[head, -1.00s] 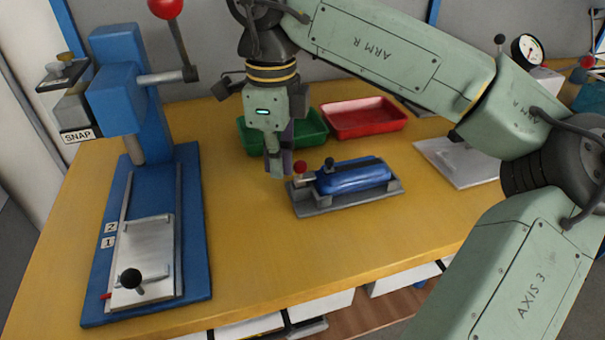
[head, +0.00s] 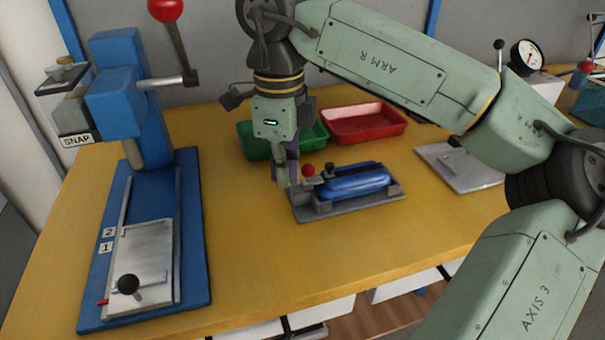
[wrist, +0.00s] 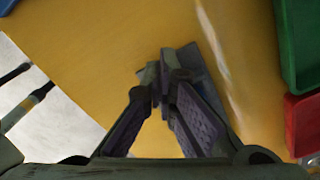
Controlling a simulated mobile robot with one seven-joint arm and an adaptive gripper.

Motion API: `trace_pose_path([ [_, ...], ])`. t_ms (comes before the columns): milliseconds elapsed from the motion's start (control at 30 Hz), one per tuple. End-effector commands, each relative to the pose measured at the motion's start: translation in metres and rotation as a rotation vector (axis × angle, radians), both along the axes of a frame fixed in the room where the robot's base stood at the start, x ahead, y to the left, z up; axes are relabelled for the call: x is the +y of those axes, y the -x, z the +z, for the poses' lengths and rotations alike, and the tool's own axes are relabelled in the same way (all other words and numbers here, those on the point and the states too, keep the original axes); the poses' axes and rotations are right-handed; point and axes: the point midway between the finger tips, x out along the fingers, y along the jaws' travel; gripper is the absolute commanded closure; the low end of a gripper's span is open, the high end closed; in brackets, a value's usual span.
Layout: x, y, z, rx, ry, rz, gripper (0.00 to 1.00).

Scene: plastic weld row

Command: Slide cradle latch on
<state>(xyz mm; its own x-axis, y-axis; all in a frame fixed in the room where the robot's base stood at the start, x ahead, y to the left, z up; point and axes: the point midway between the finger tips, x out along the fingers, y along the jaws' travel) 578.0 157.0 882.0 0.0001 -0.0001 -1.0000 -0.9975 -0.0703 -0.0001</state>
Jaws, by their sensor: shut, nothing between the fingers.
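The cradle (head: 348,207) is a grey base on the yellow table, with a long blue rounded part (head: 355,184) lying in it. At its left end is a latch with a red ball (head: 309,170), beside a small black knob (head: 329,169). My gripper (head: 283,183) points down just left of the red ball, low by the cradle's left end. Whether it touches the latch I cannot tell. In the wrist view my gripper's fingers (wrist: 160,85) meet, with nothing between them. A grey-blue piece, probably the cradle, shows behind them, mostly hidden.
A blue press (head: 130,110) with a sliding plate stands at the left. A green tray (head: 255,146) and a red tray (head: 363,122) lie behind the cradle. A grey plate (head: 460,170) with a gauge behind is at the right. The table in front of the cradle is clear.

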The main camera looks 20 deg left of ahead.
Motion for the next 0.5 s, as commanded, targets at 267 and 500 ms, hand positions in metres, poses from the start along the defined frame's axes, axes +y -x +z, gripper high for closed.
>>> trace_pose_path([
  [267,0.006,0.004,0.000,0.000,0.001,0.002,1.00],
  [500,0.012,0.008,0.002,0.000,0.000,0.000,1.00],
])
